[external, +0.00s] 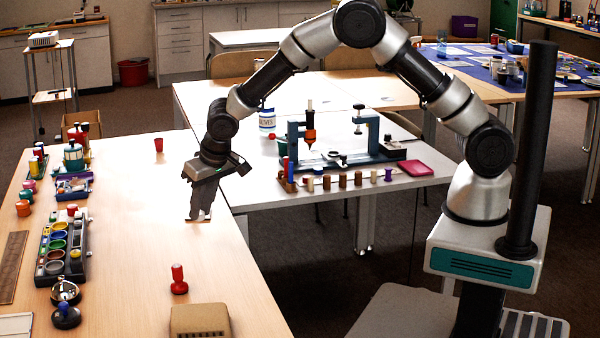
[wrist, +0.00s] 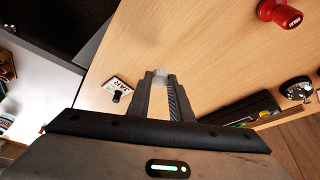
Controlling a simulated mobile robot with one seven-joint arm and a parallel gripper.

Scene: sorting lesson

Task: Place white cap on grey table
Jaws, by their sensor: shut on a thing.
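My gripper (external: 200,214) points down low over the wooden table, near its right edge beside the grey table (external: 330,196). In the wrist view the two fingers (wrist: 161,82) are shut on a small whitish piece, the white cap (wrist: 160,72), held at their tips. The grey table also shows as a pale surface at the left of the wrist view (wrist: 42,85).
The wooden table (external: 130,200) holds a red stamp (external: 178,280), a tan box (external: 199,320) and a black tray of coloured pots (external: 62,255). The grey table carries a blue drill stand (external: 375,155), a row of small pegs and a pink pad (external: 415,168). Its front strip is clear.

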